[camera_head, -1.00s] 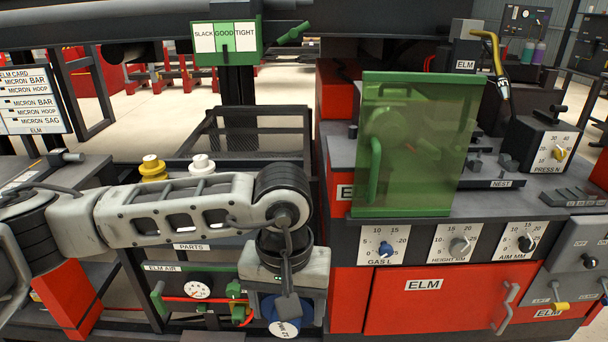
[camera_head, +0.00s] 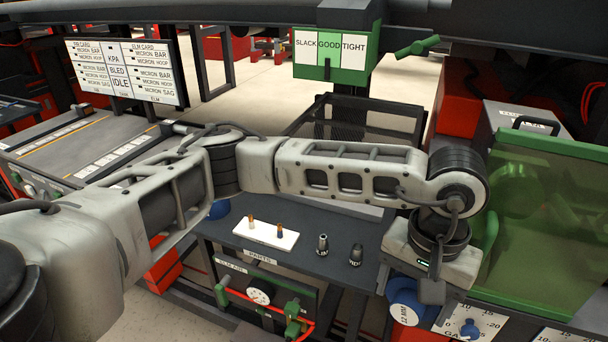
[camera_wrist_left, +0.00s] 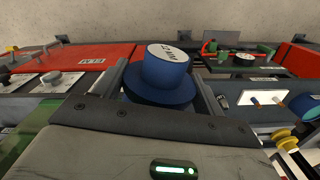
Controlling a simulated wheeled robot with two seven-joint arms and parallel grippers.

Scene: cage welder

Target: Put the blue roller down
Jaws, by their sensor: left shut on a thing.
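The blue roller (camera_head: 405,300) hangs below my left gripper (camera_head: 420,284), near the right end of the dark parts shelf (camera_head: 300,205) and left of the gas dial panel. In the left wrist view the roller (camera_wrist_left: 165,72) has a wide flange and a white labelled end face, and sits between the two fingers of my left gripper (camera_wrist_left: 162,90). The gripper is shut on it. The roller looks clear of the shelf, though the exact gap cannot be told. My right gripper is not in view.
On the shelf stand a white block (camera_head: 266,234) with copper pins, two dark nozzles (camera_head: 322,245) and another blue piece (camera_head: 219,209) partly behind my arm. A green see-through guard (camera_head: 545,225) stands at right. Yellow rollers (camera_wrist_left: 285,138) show in the left wrist view.

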